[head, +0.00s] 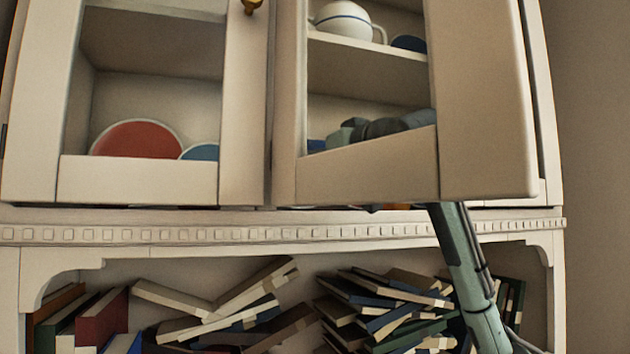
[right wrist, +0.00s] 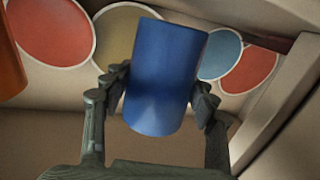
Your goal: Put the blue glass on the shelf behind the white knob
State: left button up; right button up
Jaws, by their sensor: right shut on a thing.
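The blue glass (right wrist: 163,75) fills the middle of the right wrist view, its sides between the two fingers of my right gripper (right wrist: 163,98). The gripper is shut on it. In the head view my right gripper (head: 345,134) shows through the pane of the right cabinet door, above its bottom rail. A small blue patch beside its fingers looks like the glass; most of it is hidden. I see no white knob; the only knob in view is brass-coloured (head: 252,5), on the left door. My left gripper is not in view.
The right door (head: 488,100) stands open in front of my right arm. Round plates, including a red one (right wrist: 52,30) and a blue one (right wrist: 220,54), stand behind the glass. An orange object (right wrist: 8,66) is at the left edge. A white teapot (head: 343,20) sits on the upper shelf.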

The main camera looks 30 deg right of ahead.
jog(key=shift+d+f, duration=0.1)
jog(key=shift+f, duration=0.8)
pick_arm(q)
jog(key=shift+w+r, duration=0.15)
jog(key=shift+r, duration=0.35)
pick_arm(e)
jog(key=shift+f, duration=0.1)
jog(key=o, duration=1)
jog(key=shift+c, duration=0.2)
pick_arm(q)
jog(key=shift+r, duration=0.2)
pick_arm(e)
jog(key=o, duration=0.4)
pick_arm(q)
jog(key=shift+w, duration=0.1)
